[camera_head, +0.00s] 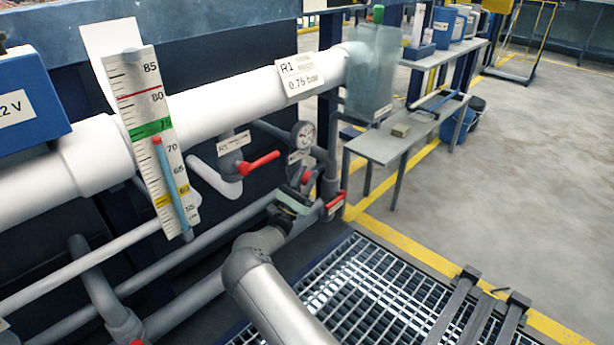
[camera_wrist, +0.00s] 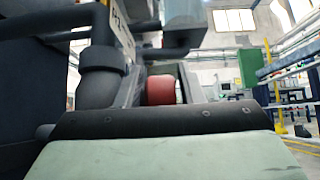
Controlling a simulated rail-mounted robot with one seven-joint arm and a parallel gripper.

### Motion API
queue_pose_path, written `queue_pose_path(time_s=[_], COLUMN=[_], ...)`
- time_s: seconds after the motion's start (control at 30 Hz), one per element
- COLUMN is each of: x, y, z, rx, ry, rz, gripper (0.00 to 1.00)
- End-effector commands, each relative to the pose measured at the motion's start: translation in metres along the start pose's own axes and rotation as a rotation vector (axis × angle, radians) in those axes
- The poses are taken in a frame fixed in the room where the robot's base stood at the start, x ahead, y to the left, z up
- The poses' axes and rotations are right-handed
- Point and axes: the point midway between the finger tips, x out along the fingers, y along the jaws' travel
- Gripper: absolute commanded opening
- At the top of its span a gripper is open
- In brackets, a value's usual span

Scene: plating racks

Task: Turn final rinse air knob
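A round red knob (camera_head: 306,176) sits on the grey pipework below the pressure gauge (camera_head: 303,135). My gripper (camera_head: 297,190) is at the knob, coming from the lower left. In the wrist view the red knob (camera_wrist: 161,90) shows beyond the dark edge of my gripper's pale green body, with a grey finger on each side. The fingers (camera_wrist: 162,82) stand apart with the knob between them; I cannot tell whether they touch it. The lower part of the knob is hidden in the wrist view. I cannot read a label naming this knob.
A red lever (camera_head: 262,163) is close on the left, and another red handle (camera_head: 335,204) is close on the right. The thick white pipe (camera_head: 235,98) runs above. Grey pipes (camera_head: 150,255) crowd the left.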

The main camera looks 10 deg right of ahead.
Motion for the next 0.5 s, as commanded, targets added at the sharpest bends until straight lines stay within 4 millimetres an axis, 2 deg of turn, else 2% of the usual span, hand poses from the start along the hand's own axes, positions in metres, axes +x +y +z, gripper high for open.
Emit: queue_pose_path(time_s=[0.17,0.5], x=[-0.027,-0.112], y=[0.001,0.000], z=[0.002,0.001], rx=[0.000,0.000], ry=[0.002,0.001], rz=[0.005,0.006], gripper=[0.35,0.35])
